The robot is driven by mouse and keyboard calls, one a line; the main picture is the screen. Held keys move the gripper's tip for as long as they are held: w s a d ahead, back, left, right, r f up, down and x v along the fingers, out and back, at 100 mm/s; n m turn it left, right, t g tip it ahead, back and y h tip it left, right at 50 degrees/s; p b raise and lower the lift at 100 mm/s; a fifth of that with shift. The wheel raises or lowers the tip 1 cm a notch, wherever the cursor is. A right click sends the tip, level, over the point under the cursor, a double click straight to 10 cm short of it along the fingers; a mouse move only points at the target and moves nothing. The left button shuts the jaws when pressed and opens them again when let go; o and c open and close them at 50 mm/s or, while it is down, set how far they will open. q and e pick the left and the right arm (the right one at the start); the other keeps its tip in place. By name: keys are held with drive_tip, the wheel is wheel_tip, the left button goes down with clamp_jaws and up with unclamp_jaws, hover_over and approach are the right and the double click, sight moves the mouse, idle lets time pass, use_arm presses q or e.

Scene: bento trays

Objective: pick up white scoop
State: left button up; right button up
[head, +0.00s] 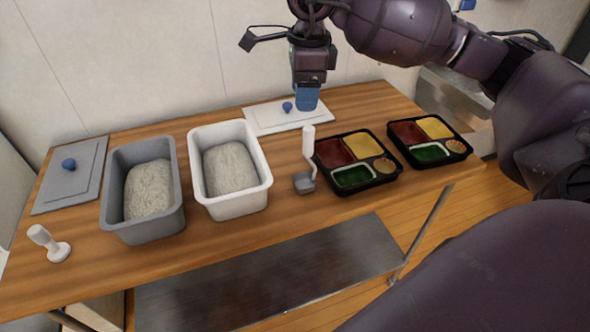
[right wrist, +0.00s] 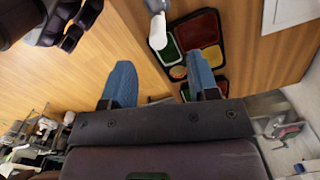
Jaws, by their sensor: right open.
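The white scoop (head: 308,140) stands with its white handle upright and its grey cup (head: 304,183) down on the wooden table, between the white tub and the nearer black bento tray. Its white handle also shows in the right wrist view (right wrist: 157,31), beyond the fingers and near the top edge. My right gripper (head: 307,99) has blue fingers pointing down, above the white lid and a little behind the scoop handle. Its fingers are apart with nothing between them in the right wrist view (right wrist: 160,82). My left gripper is not in the head view.
A white tub (head: 265,165) and a grey tub (head: 112,185) hold rice-like contents. Two black bento trays (head: 398,165) (head: 466,138) stand right of the scoop. A white lid (head: 262,117) lies behind. A grey lid (head: 70,190) and white stamp-like tool (head: 50,243) are left.

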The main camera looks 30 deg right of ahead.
sight(308, 128)
drive_tip(key=shift+s+d, duration=0.35)
drive_tip(key=shift+s, duration=0.2)
wheel_tip(308, 128, down, 11)
drive_tip(key=shift+a+r+b, duration=0.1)
drive_tip(key=shift+a+b, duration=0.05)
drive_tip(key=shift+b, duration=0.15)
drive_tip(key=shift+c, duration=0.4)
clamp_jaws()
